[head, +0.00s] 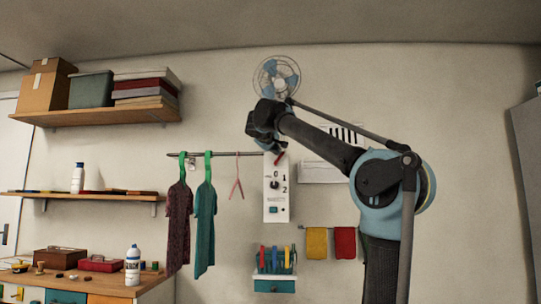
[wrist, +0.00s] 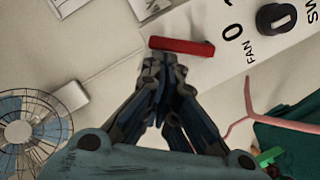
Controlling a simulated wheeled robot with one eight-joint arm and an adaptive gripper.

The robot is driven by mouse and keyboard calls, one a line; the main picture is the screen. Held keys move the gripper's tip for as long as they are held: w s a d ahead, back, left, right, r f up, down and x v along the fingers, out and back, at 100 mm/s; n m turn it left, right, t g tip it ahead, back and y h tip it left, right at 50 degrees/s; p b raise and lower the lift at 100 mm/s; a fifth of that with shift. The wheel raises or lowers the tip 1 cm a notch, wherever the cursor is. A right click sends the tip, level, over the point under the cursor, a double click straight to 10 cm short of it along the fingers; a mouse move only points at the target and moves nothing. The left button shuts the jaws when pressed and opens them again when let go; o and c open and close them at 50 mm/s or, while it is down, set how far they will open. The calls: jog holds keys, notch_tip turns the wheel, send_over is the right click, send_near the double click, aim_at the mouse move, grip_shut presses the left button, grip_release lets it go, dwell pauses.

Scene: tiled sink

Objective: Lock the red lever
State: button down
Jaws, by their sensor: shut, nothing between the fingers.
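The red lever (wrist: 182,46) is a short red bar at the end of the white switch panel (wrist: 228,62), beside the "0 1 FAN" marks. In the wrist view, it lies just beyond the tips of my gripper (wrist: 163,66). The gripper is shut and empty; I cannot tell whether its tips touch the lever. In the head view, my gripper (head: 276,149) is at the top of the panel (head: 276,212), and a small part of the red lever (head: 279,159) shows below it. The rest of the lever is hidden by the gripper.
A black knob (head: 275,185) sits on the panel below the lever. A wall fan (head: 276,78) is above my gripper. Clothes (head: 204,225) hang on a rail to the left. Paper sheets (head: 320,172) are on the wall to the right.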

jog(key=d+m, duration=0.1)
jog(key=d+m+y, duration=0.1)
jog(key=m, duration=0.1)
jog(key=d+m, duration=0.1)
jog(key=shift+s+f+m+y, duration=0.15)
jog(key=shift+f+m+y, duration=0.15)
jog(key=shift+m, duration=0.1)
jog(key=s+a+r, duration=0.2)
jog(key=s+r, duration=0.4)
jog(key=s, duration=0.3)
jog(key=shift+s+a, duration=0.15)
dwell(0.3)
jog(key=shift+r, duration=0.1)
dwell(0.3)
